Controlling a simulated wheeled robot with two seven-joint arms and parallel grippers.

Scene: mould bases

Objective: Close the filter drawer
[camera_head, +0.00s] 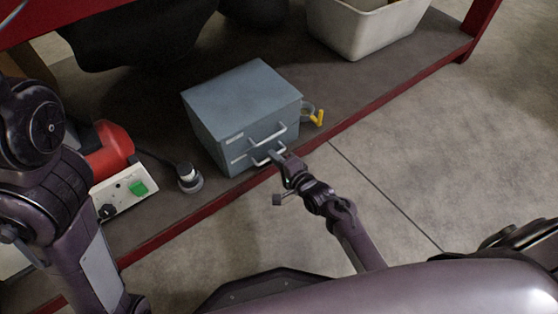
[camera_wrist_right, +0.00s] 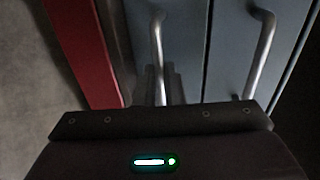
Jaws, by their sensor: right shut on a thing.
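A blue-grey metal cabinet (camera_head: 240,100) with two stacked drawers stands on the shelf. Each drawer has a metal bar handle: the upper handle (camera_head: 267,136) is free, and the lower handle (camera_head: 262,160) is at my right gripper (camera_head: 276,157). In the right wrist view, my right gripper's fingers (camera_wrist_right: 168,85) are shut on the lower handle (camera_wrist_right: 157,45), with the upper handle (camera_wrist_right: 264,50) to the right. The drawer fronts look flush or nearly so; I cannot tell any small gap. Which drawer is the filter drawer is not readable. My left gripper is out of view.
The red shelf edge (camera_head: 372,102) runs just in front of the cabinet. A white bin (camera_head: 362,33) stands at the back right. A yellow-handled item (camera_head: 319,118) lies beside the cabinet. A red tool (camera_head: 112,146) and a switch box (camera_head: 128,190) lie left. The floor at right is clear.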

